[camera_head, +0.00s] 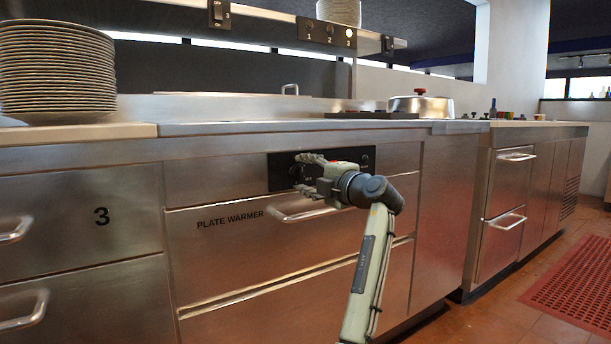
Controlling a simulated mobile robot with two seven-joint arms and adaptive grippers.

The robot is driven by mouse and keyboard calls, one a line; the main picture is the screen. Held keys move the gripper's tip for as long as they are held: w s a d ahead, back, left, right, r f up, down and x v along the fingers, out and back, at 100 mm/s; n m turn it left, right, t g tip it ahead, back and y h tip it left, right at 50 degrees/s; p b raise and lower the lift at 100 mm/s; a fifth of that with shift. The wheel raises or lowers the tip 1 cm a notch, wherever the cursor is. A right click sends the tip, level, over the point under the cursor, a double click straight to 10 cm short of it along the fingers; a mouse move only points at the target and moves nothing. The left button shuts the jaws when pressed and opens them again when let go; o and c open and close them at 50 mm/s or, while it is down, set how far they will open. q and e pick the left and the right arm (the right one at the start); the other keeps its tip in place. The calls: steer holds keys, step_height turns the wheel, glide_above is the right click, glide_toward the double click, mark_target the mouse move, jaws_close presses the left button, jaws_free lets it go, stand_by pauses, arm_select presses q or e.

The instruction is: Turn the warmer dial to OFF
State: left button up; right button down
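The dial is not clearly visible; the fingers cover that part of the panel. I cannot tell whether they touch or hold the dial, or what its setting is.
A tall stack of plates (57,70) stands on the counter at left. A lidded pot (420,105) stands at the back right. A red floor mat (575,285) lies at right.

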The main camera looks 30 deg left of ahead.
arm_select(q)
steer(key=shift+d, duration=0.1)
steer(key=v, duration=1.2)
